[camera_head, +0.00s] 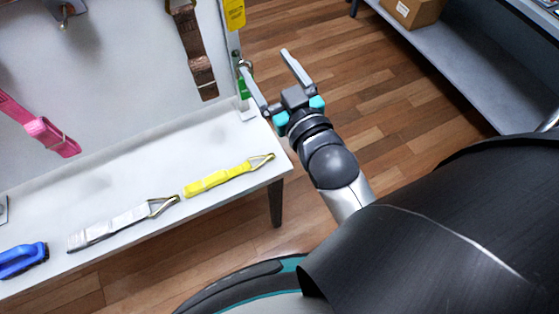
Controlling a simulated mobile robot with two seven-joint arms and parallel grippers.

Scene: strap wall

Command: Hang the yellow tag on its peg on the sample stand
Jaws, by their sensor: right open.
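The yellow tag (234,14) is a flat piece with dark print at the top edge of the head view, in front of the narrow light upright of the sample stand (235,44). Its upper end is cut off by the picture edge, so its hold on a peg is hidden. A green tag (244,88) is lower on the upright, partly behind my finger. My right gripper (266,62) is open with nothing between its fingers. One finger is close to the green tag and a small metal ring; I cannot tell whether they touch. My left gripper is not in view.
A white table holds a yellow strap (225,178), a grey strap (122,222) and a blue strap (22,260). Pink (40,126) and brown (196,50) straps hang on the panel behind. A grey shelf with a cardboard box (414,10) is at the upper right.

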